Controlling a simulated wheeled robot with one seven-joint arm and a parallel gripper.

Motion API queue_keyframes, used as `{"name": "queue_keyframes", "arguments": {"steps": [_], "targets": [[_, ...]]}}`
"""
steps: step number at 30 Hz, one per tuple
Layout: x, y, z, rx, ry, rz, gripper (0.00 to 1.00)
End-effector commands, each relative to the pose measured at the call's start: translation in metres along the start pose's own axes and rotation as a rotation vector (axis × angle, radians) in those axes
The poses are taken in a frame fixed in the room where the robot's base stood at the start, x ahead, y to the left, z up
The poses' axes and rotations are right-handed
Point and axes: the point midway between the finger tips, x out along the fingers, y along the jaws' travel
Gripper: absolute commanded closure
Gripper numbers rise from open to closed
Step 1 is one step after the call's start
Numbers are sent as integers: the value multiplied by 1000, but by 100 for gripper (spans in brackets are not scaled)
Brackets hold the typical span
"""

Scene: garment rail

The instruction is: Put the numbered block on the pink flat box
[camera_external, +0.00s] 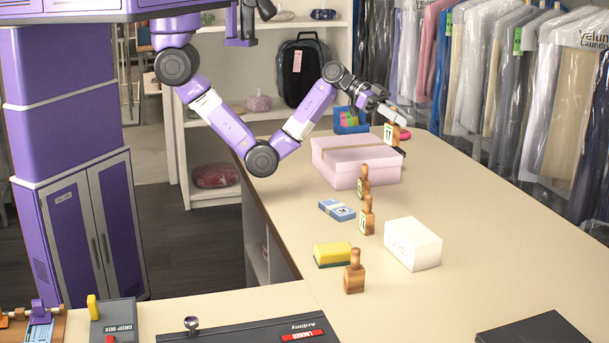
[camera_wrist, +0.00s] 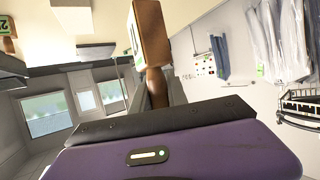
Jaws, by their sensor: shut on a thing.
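My gripper (camera_external: 390,114) is shut on the neck of a wooden numbered block (camera_external: 391,135), which hangs below it with its white-and-green label showing. The pink flat box (camera_external: 340,174) is on the counter; the block appears by its far right end. I cannot tell whether block and box touch. In the wrist view the held block (camera_wrist: 152,35) shows its brown body and neck, with the label edge-on. The fingertips are partly hidden there.
Similar wooden blocks (camera_external: 367,217) stand in front of the pink box, near a blue-and-white packet (camera_external: 337,210), a white box (camera_external: 412,245) and a yellow sponge (camera_external: 332,254). A blue bin (camera_external: 350,122) is behind. Bagged garments (camera_external: 560,100) hang along the right.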

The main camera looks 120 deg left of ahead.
Motion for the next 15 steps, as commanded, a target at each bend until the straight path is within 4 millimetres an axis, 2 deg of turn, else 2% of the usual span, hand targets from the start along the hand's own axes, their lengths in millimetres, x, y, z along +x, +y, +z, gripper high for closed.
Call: {"name": "queue_keyframes", "arguments": {"steps": [1, 6, 11, 15], "targets": [[-13, -21, -2, -12, 4, -35, 100], [-63, -81, -7, -58, 4, -148, 100], [-119, -132, -8, -106, 3, -265, 100], [-172, -168, -6, -151, 2, -370, 100]]}}
